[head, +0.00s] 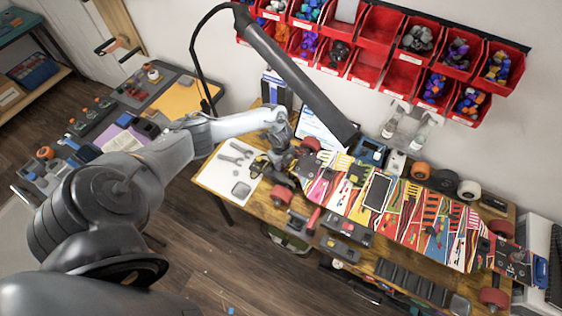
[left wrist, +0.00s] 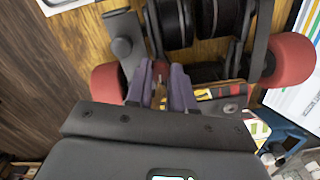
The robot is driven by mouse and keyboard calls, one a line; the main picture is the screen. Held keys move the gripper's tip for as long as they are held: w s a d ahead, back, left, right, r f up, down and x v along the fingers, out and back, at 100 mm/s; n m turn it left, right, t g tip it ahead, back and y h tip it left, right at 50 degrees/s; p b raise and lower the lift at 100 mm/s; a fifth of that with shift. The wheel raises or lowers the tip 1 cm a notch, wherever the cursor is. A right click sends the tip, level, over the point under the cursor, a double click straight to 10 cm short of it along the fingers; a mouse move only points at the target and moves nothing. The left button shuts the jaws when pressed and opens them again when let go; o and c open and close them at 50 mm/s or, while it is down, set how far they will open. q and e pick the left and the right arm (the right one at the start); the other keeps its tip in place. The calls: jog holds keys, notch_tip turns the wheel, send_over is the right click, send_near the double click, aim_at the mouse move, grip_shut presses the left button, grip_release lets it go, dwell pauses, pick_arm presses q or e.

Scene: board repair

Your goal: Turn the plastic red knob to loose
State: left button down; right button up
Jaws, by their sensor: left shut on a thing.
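My left gripper (head: 274,172) reaches down at the left end of a long skateboard with a colourful graphic deck (head: 340,190). In the left wrist view its two purple fingers (left wrist: 161,92) point at a black metal fixture. The fingers are shut on a small reddish piece, which looks like the plastic red knob (left wrist: 160,68); it is mostly hidden between them. In the head view the arm hides the knob. Red wheels (left wrist: 292,60) sit on either side of the fingers, and one also shows in the head view (head: 283,195). My right gripper is not in view.
A white sheet with wrenches (head: 236,154) lies left of the gripper on the wooden table. A black lamp bar (head: 300,80) hangs above. Loose wheels (head: 420,170) stand behind the board. Red bins (head: 370,62) hang on the wall.

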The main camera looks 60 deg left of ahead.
pick_arm(q)
jog(key=shift+r+n, duration=0.1)
jog(key=shift+n, duration=0.5)
jog(key=shift+p, duration=0.3)
jog(key=c, duration=1.3)
grip_release()
jog(key=shift+o, duration=0.2)
notch_tip(320, 180, up, 11)
jog(key=shift+f, duration=0.2)
